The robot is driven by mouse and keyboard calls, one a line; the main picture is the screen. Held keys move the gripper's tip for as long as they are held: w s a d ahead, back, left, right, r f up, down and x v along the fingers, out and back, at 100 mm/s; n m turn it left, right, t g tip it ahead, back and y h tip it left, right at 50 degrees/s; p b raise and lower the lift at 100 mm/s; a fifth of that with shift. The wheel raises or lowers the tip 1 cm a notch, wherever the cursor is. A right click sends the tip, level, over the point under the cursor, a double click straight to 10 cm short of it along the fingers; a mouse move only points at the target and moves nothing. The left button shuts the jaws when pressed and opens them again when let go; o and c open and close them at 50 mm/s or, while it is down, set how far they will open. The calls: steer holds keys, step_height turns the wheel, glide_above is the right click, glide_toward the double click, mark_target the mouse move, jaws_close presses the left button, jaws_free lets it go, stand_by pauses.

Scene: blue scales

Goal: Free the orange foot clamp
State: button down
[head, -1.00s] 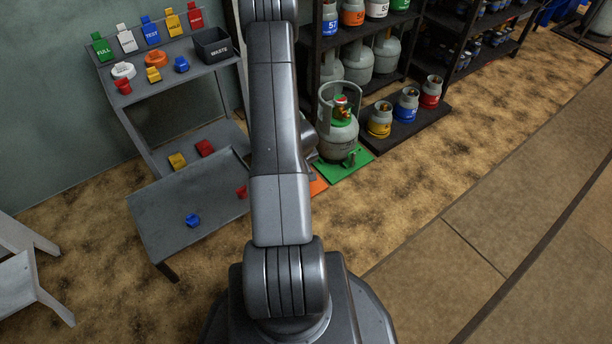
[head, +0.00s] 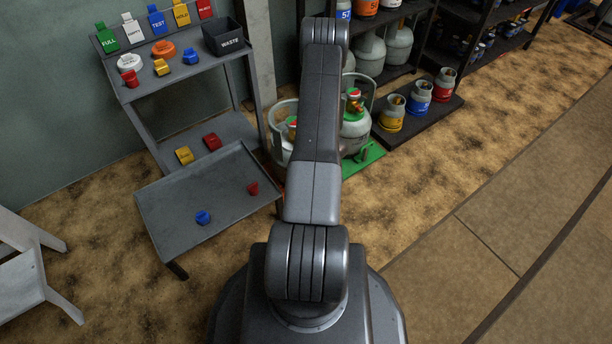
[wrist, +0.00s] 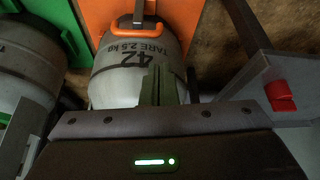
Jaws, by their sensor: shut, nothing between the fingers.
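The orange foot clamp (wrist: 122,33) shows in the wrist view as an orange band curving round the end of a grey gas cylinder (wrist: 125,75) marked "42 TARE 2.5 kg". A dark lever (wrist: 139,12) stands at its middle. Orange matting (wrist: 99,14) lies beyond. My gripper (wrist: 157,84) is shut and empty, in front of the cylinder's side and apart from the clamp in the picture; I cannot tell if it touches the cylinder. In the head view my arm hides the gripper and clamp, and partly covers the cylinder (head: 279,147).
A second cylinder (head: 355,128) stands on a green mat (head: 363,158) close by. Small cylinders stand on a dark platform (head: 440,115). Open floor lies at right.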

steer(key=b+x, duration=0.3)
steer(key=x, duration=0.7)
steer(key=shift+d+r, duration=0.1)
